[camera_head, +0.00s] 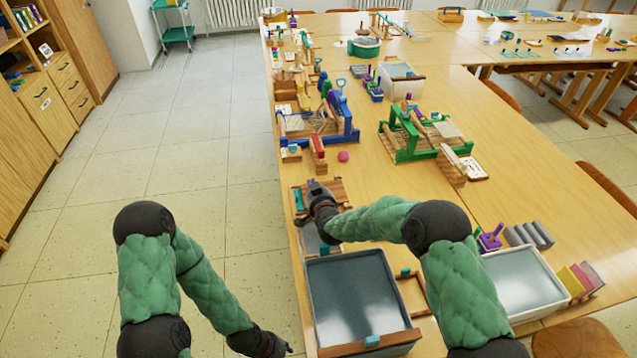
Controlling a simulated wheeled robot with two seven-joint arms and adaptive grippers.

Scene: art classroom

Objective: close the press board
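A brown wooden board (338,188), which looks like the press board, lies near the left edge of the table. A teal piece (299,199) is at its left end. My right gripper (314,188) is over the board's left part and hides some of it. I cannot tell whether it touches the board, and its fingers are too small and dark to tell open from shut. My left gripper (283,349) hangs low over the floor, left of the table, apart from the board. Its fingers are also unclear.
A grey water tub (391,287) stands nearer me than the board. A blue loom (352,135), a green loom (405,156) and a pink ball (343,156) are beyond it. A white tray (540,276) stands at right. The table (440,205) is bare right of the board.

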